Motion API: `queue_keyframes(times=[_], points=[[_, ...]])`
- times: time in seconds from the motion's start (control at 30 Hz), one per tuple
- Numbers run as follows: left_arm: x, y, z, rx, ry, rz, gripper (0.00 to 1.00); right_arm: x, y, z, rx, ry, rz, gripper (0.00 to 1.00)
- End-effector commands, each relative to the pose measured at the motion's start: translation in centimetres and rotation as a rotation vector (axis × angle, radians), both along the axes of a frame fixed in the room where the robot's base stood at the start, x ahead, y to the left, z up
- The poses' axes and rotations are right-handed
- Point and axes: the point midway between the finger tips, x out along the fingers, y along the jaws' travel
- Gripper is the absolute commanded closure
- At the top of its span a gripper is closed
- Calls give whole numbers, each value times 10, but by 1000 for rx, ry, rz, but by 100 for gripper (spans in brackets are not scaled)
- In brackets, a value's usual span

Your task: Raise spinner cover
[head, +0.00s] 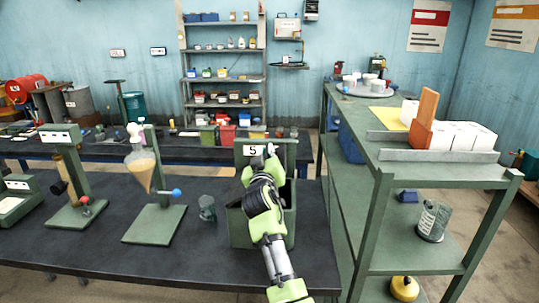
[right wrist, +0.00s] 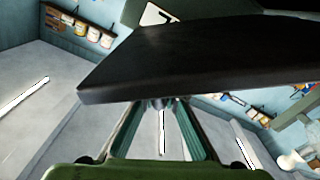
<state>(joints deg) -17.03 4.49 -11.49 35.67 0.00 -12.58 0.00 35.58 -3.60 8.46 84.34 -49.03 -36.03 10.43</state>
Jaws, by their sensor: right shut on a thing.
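My right gripper (head: 264,160) is over the box's back, in front of the frame. In the right wrist view its fingers (right wrist: 160,105) close in at the edge of a dark slab (right wrist: 205,62), which looks like the spinner cover. The exact grip is hard to see, and my arm hides much of the cover in the head view. My left gripper is out of view.
A glass cup (head: 207,209) stands left of the box. A green stand (head: 155,222) holds a funnel of amber oil (head: 142,170). A green shelf unit (head: 440,170) stands close on the right. The bench front is clear.

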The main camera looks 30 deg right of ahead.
Motion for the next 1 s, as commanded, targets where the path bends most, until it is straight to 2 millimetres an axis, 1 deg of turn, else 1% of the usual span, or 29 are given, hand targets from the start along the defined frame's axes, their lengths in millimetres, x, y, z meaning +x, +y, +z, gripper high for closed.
queue_keyframes(times=[0.03,0.27,0.3,0.37,0.67,0.77,0.87,1.0], points=[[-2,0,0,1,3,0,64,0,0,4,-3,-6,0,100],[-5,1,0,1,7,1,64,0,-1,4,-3,-6,0,100],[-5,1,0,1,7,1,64,0,-1,4,-3,-6,0,88],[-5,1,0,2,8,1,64,0,-1,4,-2,-7,0,73],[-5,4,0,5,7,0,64,0,0,1,0,-2,0,73],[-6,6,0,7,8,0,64,-3,2,0,0,-1,0,73],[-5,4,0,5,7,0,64,-11,8,0,2,-3,2,73],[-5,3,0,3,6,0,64,-31,19,0,2,-3,2,73]])
